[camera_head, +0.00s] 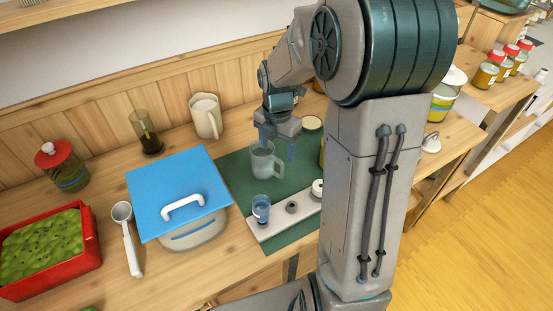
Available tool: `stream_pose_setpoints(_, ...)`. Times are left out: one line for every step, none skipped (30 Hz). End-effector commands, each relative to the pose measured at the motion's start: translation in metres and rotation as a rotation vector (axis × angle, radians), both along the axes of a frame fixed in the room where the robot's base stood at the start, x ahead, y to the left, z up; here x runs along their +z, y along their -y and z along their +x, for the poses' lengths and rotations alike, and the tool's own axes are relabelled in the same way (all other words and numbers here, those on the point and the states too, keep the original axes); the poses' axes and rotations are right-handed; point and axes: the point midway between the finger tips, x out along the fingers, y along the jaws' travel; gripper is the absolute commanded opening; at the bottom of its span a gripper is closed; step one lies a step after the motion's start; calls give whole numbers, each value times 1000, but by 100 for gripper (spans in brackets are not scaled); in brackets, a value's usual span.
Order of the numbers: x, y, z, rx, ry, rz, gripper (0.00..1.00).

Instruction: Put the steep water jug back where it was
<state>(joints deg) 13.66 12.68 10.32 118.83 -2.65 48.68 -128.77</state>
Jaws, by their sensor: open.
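A grey, see-through jug (263,168) with a handle on its right stands upright on the dark green mat (238,178). My gripper (278,144) is open just above and at the back right of this jug, with its fingers pointing down near the rim. I cannot tell whether a finger touches the jug. A cream jug (206,117) with a handle stands on the wooden counter by the back wall, left of the mat. No label shows which one is the steep water jug.
A white strip (268,229) at the mat's front holds a small blue glass (261,208) and small round pieces. A blue-lidded tub (180,195), a ladle (129,240), a red crate (86,245), a red-lidded jar (62,165) and a dark-based glass (147,135) stand left. My arm hides the mat's right side.

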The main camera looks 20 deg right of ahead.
Motion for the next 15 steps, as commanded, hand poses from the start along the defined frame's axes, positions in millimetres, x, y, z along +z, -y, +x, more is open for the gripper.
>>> stream_pose_setpoints(10, 0, 0, 0, 3, 0, 67)
stream_pose_setpoints(14, 0, 0, -1, 3, 0, 67)
stream_pose_setpoints(20, 0, 0, -1, 2, -1, 67)
stream_pose_setpoints(23, 0, 1, 0, 2, -1, 67)
stream_pose_setpoints(26, 0, 0, -1, 1, 0, 67)
stream_pose_setpoints(29, 0, 0, 0, 1, -1, 67)
stream_pose_setpoints(31, 0, 0, -2, 1, -1, 67)
stream_pose_setpoints(33, 0, -1, -6, 1, -1, 67)
stream_pose_setpoints(35, 0, -2, -16, 3, -2, 67)
stream_pose_setpoints(37, -1, -3, -31, 3, -3, 67)
stream_pose_setpoints(38, -1, -5, -52, 6, -4, 67)
stream_pose_setpoints(41, -2, -8, -89, 10, -6, 67)
stream_pose_setpoints(43, -3, -10, -124, 15, -8, 67)
stream_pose_setpoints(45, -3, -14, -166, 19, -10, 67)
stream_pose_setpoints(49, -4, -19, -230, 27, -12, 67)
